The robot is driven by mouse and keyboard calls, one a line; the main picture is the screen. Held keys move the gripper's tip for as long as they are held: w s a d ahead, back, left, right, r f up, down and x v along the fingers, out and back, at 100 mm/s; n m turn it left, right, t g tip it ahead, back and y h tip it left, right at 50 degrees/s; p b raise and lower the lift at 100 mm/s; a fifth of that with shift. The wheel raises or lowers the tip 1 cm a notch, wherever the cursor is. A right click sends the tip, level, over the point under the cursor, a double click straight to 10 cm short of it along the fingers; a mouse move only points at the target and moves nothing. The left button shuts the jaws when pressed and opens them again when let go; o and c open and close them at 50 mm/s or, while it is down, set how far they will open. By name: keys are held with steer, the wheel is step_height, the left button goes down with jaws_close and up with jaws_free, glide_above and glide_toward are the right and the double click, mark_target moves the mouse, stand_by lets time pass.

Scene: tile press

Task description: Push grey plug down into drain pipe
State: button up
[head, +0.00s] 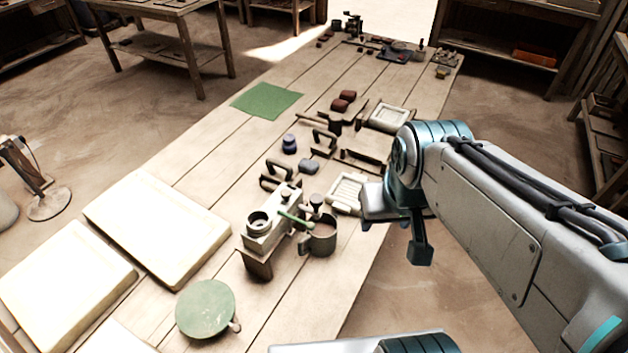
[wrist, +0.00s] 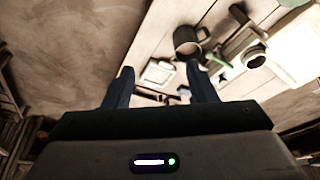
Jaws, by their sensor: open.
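A pale block (head: 273,231) near the front of the bench carries a round dark-rimmed fitting (head: 258,222), which also shows in the wrist view (wrist: 255,57). This fitting may be the drain pipe with the grey plug at its mouth, but I cannot tell the two apart. My gripper (head: 398,238) hangs to the right of the block, beyond the grey mug, near the bench's right edge. In the wrist view its two fingers (wrist: 161,72) are spread apart with nothing between them. The fitting lies off to the right of the fingers there.
A grey mug (head: 319,240) stands right beside the block, with a green-handled tool (head: 293,218) close by. A green round disc (head: 206,308) and pale slabs (head: 155,225) lie to the left. Dark-handled tools stand farther back.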

stand_by(0.3)
steer(key=n+g+b, duration=0.3)
steer(key=n, duration=0.5)
glide_above(316, 198)
step_height(316, 198, down, 2)
steer(key=f, duration=0.1)
step_height(316, 198, down, 13)
steer(key=shift+f+p, duration=0.15)
steer(key=shift+p, duration=0.55)
